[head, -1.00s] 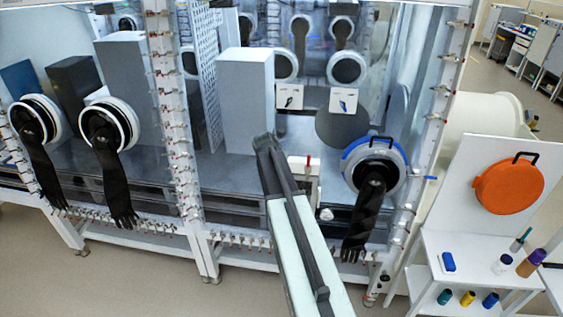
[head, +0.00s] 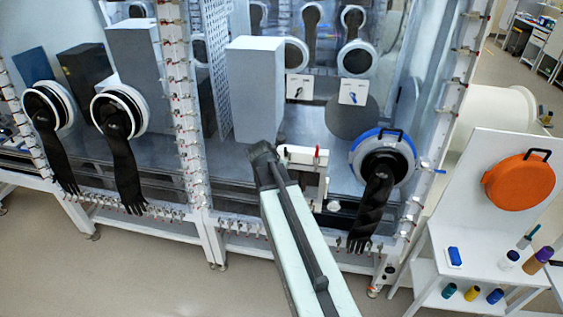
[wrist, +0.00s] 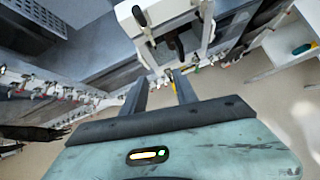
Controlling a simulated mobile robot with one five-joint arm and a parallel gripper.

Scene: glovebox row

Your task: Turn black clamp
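My gripper (wrist: 159,84) shows in the wrist view with its two fingers apart and nothing between them. In the head view my gripper (head: 262,153) is beside the white bracket box (head: 304,168) on the glovebox front, to its left. The white bracket (wrist: 170,25) is ahead of the fingers in the wrist view. A dark handle-like part (wrist: 179,46) hangs inside it, and a small black part (wrist: 139,15) sits on its left side. I cannot tell which of these is the black clamp. In the head view the clamp is not clearly visible.
Small red-tipped clamps line the glovebox edge (wrist: 55,88). A blue-rimmed port (head: 383,142) with a hanging black glove (head: 374,210) is right of the bracket. A white stand with an orange round cover (head: 518,181) is farther right. The floor in front is clear.

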